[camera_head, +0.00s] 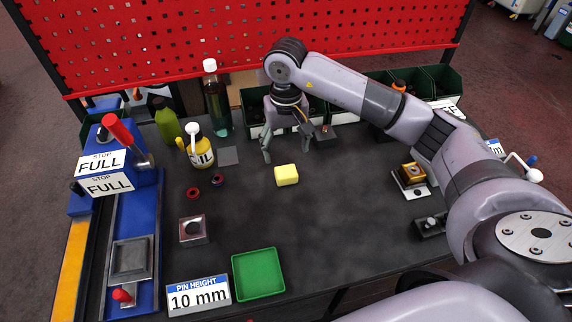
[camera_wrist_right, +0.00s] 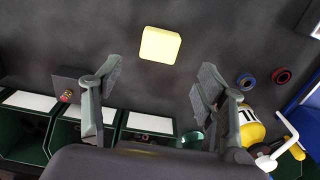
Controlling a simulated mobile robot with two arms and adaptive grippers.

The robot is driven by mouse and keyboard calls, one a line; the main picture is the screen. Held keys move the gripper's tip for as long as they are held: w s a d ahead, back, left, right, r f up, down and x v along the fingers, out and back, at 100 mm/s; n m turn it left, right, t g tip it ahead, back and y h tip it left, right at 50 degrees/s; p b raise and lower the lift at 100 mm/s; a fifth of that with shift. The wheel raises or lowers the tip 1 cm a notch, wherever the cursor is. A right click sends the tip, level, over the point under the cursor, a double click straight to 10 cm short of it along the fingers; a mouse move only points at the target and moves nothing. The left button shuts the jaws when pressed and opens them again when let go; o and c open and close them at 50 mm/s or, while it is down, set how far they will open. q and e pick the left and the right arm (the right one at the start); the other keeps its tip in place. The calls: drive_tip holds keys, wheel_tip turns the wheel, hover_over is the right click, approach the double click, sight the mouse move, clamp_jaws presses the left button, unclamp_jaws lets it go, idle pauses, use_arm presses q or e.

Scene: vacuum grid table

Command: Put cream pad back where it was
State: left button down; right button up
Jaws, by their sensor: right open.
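The cream pad (camera_head: 286,175) is a small pale yellow block lying flat on the dark table, near the middle. It also shows in the right wrist view (camera_wrist_right: 160,44), beyond the fingertips. My right gripper (camera_head: 286,150) is open and empty, behind the pad in the head view and apart from it. In the right wrist view its two fingers (camera_wrist_right: 155,88) are spread wide with bare table between them. A flat grey square (camera_head: 229,156) lies on the table left of the right gripper. My left gripper is not in view.
A yellow oil bottle (camera_head: 201,150), a tall dark bottle (camera_head: 216,100) and green bins (camera_head: 312,108) stand along the back. Red and blue rings lie left of the pad. A green tray (camera_head: 258,274) sits at the front.

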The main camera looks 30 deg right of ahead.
wheel_tip(320, 180, up, 4)
drive_tip(key=shift+f, duration=0.25)
idle(0.4)
